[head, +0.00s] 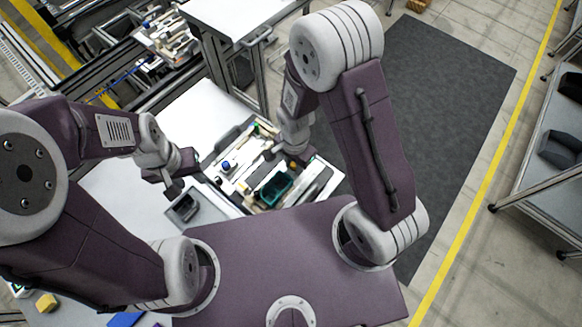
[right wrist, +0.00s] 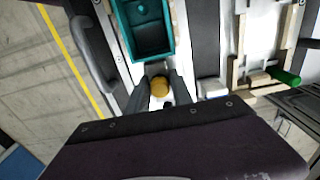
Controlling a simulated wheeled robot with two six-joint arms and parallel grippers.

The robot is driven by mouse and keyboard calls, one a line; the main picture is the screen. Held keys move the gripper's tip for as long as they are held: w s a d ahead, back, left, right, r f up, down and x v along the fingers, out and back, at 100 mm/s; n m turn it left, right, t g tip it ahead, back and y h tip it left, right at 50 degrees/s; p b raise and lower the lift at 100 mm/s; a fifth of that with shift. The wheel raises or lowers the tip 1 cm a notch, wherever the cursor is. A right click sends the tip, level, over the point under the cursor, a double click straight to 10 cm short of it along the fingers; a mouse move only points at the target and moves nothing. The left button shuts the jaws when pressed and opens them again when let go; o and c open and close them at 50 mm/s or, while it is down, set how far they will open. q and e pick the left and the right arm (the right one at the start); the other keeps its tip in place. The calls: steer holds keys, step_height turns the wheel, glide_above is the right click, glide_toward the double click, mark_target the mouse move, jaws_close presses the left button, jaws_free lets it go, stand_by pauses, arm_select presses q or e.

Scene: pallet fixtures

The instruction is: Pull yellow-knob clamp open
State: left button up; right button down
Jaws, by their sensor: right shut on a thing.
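The yellow knob (right wrist: 160,87) of the clamp shows in the right wrist view, between the two fingers of my right gripper (right wrist: 162,90). The gripper is shut on it. The rest of this clamp is mostly hidden below the fingers. In the head view my right gripper (head: 291,158) is over the right side of the pallet fixture (head: 240,190), and the yellow knob cannot be made out there. My left gripper (head: 175,189) hangs left of the fixture, apart from it; its jaw opening is too small to judge.
A teal bin (head: 276,187) sits on the fixture near the right gripper; it also shows in the right wrist view (right wrist: 148,30). A blue knob (head: 225,167) and a green knob (head: 256,128) are on the fixture. A grey tray (head: 184,208) lies at its left.

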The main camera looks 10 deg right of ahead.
steer(key=shift+w+d, duration=0.75)
steer(key=shift+d, duration=0.2)
steer(key=c, duration=1.3)
jaws_free()
steer(key=shift+r, duration=0.1)
step_height(320, 180, up, 8)
steer(key=p, duration=0.7)
steer(key=shift+p, duration=0.35)
